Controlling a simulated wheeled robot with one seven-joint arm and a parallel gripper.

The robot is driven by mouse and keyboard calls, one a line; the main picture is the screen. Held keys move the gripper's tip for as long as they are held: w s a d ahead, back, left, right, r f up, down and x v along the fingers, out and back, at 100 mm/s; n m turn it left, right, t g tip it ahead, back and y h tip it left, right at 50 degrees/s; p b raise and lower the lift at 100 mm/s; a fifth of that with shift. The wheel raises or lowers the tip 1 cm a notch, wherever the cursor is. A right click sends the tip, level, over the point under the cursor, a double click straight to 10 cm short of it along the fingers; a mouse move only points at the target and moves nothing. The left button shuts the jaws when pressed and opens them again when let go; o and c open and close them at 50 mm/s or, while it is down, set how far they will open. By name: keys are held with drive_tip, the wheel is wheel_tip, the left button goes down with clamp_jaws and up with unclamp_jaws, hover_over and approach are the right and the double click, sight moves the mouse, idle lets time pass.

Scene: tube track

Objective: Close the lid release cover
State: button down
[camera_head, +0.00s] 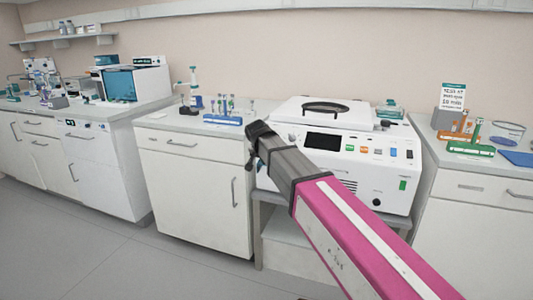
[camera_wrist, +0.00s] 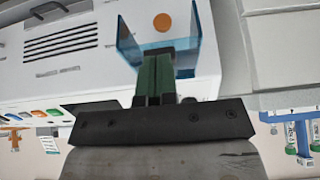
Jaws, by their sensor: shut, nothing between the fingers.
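The lid release cover (camera_wrist: 128,45) is a clear blue piece on the front of the white machine (camera_head: 310,110). In the wrist view it shows at the top centre, with side walls beside a round orange button (camera_wrist: 162,22). The button's face looks exposed; how far the cover is swung I cannot tell. My gripper (camera_wrist: 155,62) is shut and empty, its green fingers together, overlapping the cover's near part in the picture. Contact is unclear. In the head view my gripper (camera_head: 256,152) is at the machine's left front, and my arm hides the cover.
Vent slots (camera_wrist: 65,42) and coloured buttons (camera_wrist: 30,114) are on the same front panel. A cabinet (camera_head: 195,175) stands close on the left, with a blue tube rack (camera_head: 222,119) on its top. Another counter with racks (camera_head: 475,148) stands on the right. The floor at left front is clear.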

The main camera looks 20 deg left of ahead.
drive_tip(key=w+f+t, duration=0.2)
drive_tip(key=f+t, duration=0.2)
drive_tip(key=f, duration=0.5)
drive_tip(key=w+f+t, duration=0.2)
drive_tip(key=f+t, duration=0.2)
drive_tip(key=f, duration=0.4)
drive_tip(key=shift+d+f+t+h, duration=0.15)
drive_tip(key=shift+f+t+h, duration=0.15)
drive_tip(key=shift+f+h, duration=0.1)
drive_tip(key=shift+w, duration=0.1)
idle(0.5)
